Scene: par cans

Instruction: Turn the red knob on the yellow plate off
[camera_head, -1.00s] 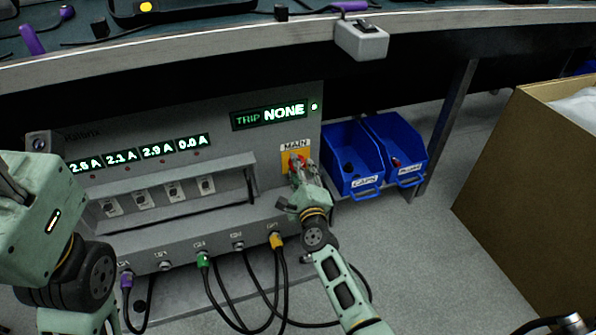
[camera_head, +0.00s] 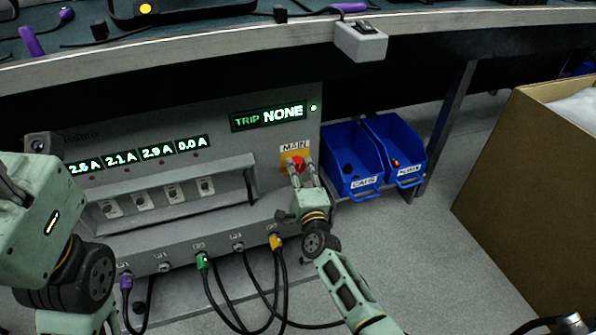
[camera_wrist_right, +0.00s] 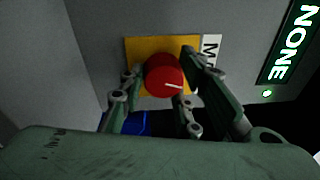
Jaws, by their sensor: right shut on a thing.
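The red knob (camera_wrist_right: 164,75) sits on the yellow plate (camera_wrist_right: 134,48) beside the MAIN label. In the head view the knob (camera_head: 296,163) and the yellow plate (camera_head: 286,155) are on the right part of the grey panel. My right gripper (camera_head: 298,171) is at the knob, with one finger on each side of it. In the right wrist view its fingers (camera_wrist_right: 160,82) flank the knob, and a white mark shows on the knob's face. My left arm shows at the left edge; its fingertips are not in view.
The panel's displays (camera_head: 268,115) read TRIP NONE and several current values. Blue bins (camera_head: 352,160) stand right of the panel. Cables with a green plug (camera_head: 202,262) and a yellow plug (camera_head: 275,243) hang below. A cardboard box (camera_head: 530,180) stands at the right.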

